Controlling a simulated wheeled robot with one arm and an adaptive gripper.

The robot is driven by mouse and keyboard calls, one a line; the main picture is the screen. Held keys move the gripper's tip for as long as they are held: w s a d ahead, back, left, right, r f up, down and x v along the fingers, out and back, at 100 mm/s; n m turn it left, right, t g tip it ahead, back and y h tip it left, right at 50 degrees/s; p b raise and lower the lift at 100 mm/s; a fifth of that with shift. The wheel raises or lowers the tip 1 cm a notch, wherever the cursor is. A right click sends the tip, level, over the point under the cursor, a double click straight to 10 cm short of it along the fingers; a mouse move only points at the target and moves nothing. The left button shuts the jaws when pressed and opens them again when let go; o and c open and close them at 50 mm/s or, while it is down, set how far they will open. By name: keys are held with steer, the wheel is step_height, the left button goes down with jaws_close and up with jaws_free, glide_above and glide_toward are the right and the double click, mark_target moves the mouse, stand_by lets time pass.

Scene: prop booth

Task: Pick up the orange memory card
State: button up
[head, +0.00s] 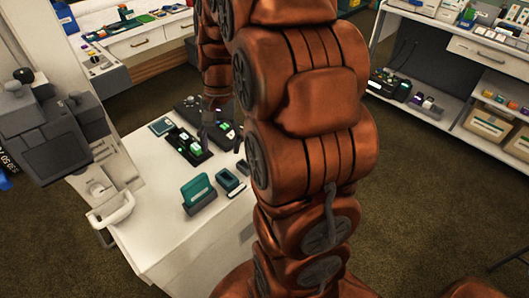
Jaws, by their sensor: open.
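My gripper (215,132) is at the far end of my copper-coloured arm, pointing down over the back right part of the white counter (150,195). Its dark fingers look apart, with nothing visible between them. A dark tray with small green pieces (188,147) lies just left of the fingers, and another dark unit with green parts (228,130) lies beside and behind them. I cannot make out an orange memory card in the head view. My arm covers the right side of the counter and could hide it.
A teal upright block in a grey stand (198,192) and a dark teal open case (230,180) stand on the counter's front part. A flat teal piece (160,126) lies at the back. A dark monitor (55,135) stands at left. Shelves (440,105) stand at right.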

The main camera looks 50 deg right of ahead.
steer(key=w+d+f+m+t+y, duration=0.1)
steer(key=w+d+f+m, duration=0.2)
steer(key=d, duration=0.5)
steer(key=d+f+m+b, duration=0.1)
steer(key=d+f+m, duration=0.25)
steer(key=d, duration=0.35)
steer(key=w+d+f+m+t+y, duration=0.15)
steer(key=d+f, duration=0.25)
steer(key=d, duration=0.4)
steer(key=shift+m+g+h, duration=0.3)
steer(key=shift+g+h, duration=0.15)
steer(key=shift+d+p+x, duration=0.2)
steer(key=shift+p+x, duration=0.45)
steer(key=shift+x, duration=1.4)
steer(key=shift+d+p+x, duration=0.2)
steer(key=shift+p+x, duration=0.45)
steer(key=shift+x, duration=1.4)
steer(key=shift+f, duration=0.15)
steer(key=shift+c, duration=0.3)
steer(key=c, duration=1.1)
